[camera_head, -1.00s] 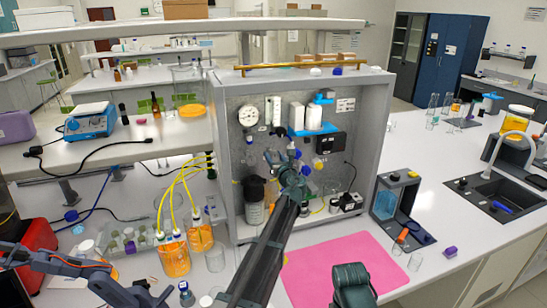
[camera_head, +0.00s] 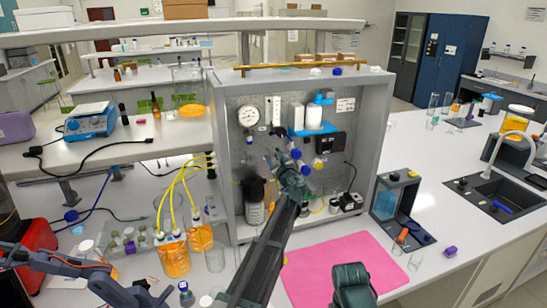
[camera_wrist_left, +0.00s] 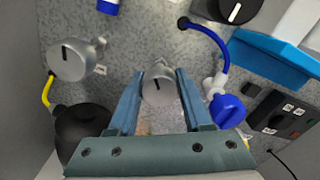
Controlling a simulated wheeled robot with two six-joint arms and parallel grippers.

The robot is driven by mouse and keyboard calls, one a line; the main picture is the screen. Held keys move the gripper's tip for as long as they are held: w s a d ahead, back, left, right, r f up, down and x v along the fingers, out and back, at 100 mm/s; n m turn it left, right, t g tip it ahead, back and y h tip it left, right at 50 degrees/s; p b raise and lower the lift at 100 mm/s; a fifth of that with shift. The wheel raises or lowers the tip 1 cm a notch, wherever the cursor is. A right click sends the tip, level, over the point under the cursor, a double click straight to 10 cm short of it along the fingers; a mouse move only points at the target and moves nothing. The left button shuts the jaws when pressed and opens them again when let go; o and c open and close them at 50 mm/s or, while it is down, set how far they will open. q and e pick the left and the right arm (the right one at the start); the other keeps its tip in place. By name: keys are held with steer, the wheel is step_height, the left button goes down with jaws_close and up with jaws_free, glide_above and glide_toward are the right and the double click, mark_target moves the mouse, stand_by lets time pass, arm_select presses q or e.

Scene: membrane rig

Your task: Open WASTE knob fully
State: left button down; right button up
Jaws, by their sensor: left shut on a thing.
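My left gripper (camera_head: 286,160) reaches up to the grey speckled back panel (camera_head: 238,140) of the rig. In the left wrist view its two fingers (camera_wrist_left: 158,92) are shut on a round silver knob (camera_wrist_left: 158,84) with a dark pointer mark. A second silver knob (camera_wrist_left: 68,60) sits on the panel to the left, apart from the gripper. The label of the held knob is not readable, and the fingers hide part of its sides. A dark green part of my right arm (camera_head: 352,285) shows at the bottom; its fingertips are not visible.
A blue valve (camera_wrist_left: 226,108) sits close right of the fingers in the left wrist view. The rig frame (camera_head: 226,165) surrounds the panel. Orange-filled bottles (camera_head: 174,258) with yellow tubes stand to the left. A pink mat (camera_head: 325,265) lies in front, mostly bare.

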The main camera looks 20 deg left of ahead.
arm_select(q)
steer(key=n, duration=1.4)
steer(key=shift+r+n, duration=0.1)
steer(key=shift+n, duration=0.3)
steer(key=n, duration=0.3)
steer(key=shift+n, duration=0.3)
steer(key=n, duration=0.3)
steer(key=shift+n, duration=0.3)
steer(key=n, duration=0.3)
steer(key=shift+s, duration=0.1)
steer(key=shift+n, duration=2)
